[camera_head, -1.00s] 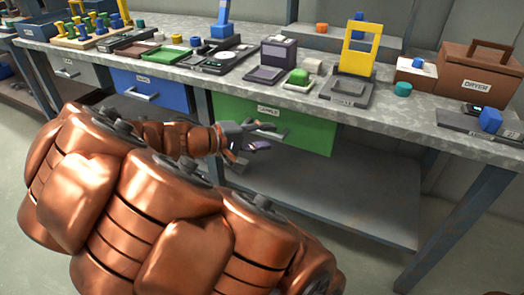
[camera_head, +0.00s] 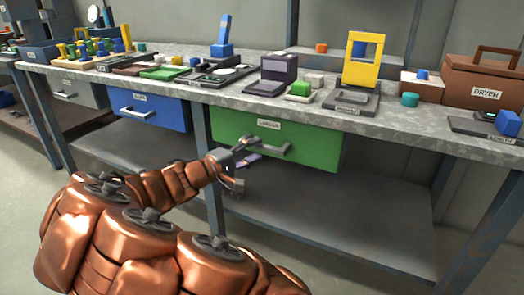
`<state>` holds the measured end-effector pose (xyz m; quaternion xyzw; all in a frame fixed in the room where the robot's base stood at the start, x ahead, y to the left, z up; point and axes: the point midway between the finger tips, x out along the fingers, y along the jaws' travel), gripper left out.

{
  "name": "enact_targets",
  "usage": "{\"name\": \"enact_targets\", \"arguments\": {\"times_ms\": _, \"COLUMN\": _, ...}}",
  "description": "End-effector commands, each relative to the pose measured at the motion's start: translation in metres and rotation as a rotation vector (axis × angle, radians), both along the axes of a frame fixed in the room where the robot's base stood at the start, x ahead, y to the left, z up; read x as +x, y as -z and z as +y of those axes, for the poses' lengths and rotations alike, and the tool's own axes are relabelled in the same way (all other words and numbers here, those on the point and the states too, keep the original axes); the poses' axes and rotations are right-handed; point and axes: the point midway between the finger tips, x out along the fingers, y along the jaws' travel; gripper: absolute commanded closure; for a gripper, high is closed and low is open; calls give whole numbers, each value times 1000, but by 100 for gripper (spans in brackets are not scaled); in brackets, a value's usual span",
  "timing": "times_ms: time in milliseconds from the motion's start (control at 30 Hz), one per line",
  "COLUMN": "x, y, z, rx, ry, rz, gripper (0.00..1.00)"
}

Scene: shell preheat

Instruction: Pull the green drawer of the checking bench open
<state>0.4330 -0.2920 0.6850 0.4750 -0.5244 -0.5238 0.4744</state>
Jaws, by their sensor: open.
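The green drawer (camera_head: 315,150) sits under the bench top in the middle of the camera view, with a white label on its front. Its front looks about closed under the bench edge; a small gap cannot be ruled out. Its grey bar handle (camera_head: 274,147) runs across the front below the label. My gripper (camera_head: 250,150) is open at the left end of the handle, one finger near handle height and one lower. It overlaps the handle end in the picture; whether it touches or surrounds the bar cannot be told.
A blue drawer (camera_head: 165,112) with its own handle is to the left, and a grey drawer (camera_head: 72,90) farther left. The bench top (camera_head: 420,118) carries a yellow frame (camera_head: 362,60), devices and a brown dryer box (camera_head: 484,80). A lower shelf (camera_head: 345,205) lies below.

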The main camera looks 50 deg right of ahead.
Motion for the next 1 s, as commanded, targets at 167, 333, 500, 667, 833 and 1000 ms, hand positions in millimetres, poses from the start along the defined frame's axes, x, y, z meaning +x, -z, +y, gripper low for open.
{"name": "enact_targets", "arguments": {"times_ms": 167, "x": -3, "y": 2, "z": -20, "rx": 0, "ry": 5, "rz": 0, "gripper": 58}}
{"name": "enact_targets", "arguments": {"times_ms": 333, "x": -4, "y": 1, "z": -30, "rx": -1, "ry": 4, "rz": 1, "gripper": 58}}
{"name": "enact_targets", "arguments": {"times_ms": 500, "x": -4, "y": 0, "z": -33, "rx": 0, "ry": 2, "rz": 1, "gripper": 58}}
{"name": "enact_targets", "arguments": {"times_ms": 667, "x": -4, "y": 0, "z": -33, "rx": 0, "ry": 2, "rz": 1, "gripper": 58}}
{"name": "enact_targets", "arguments": {"times_ms": 833, "x": -4, "y": 0, "z": -33, "rx": 0, "ry": 2, "rz": 1, "gripper": 71}}
{"name": "enact_targets", "arguments": {"times_ms": 1000, "x": -4, "y": 0, "z": -33, "rx": 0, "ry": 2, "rz": 1, "gripper": 89}}
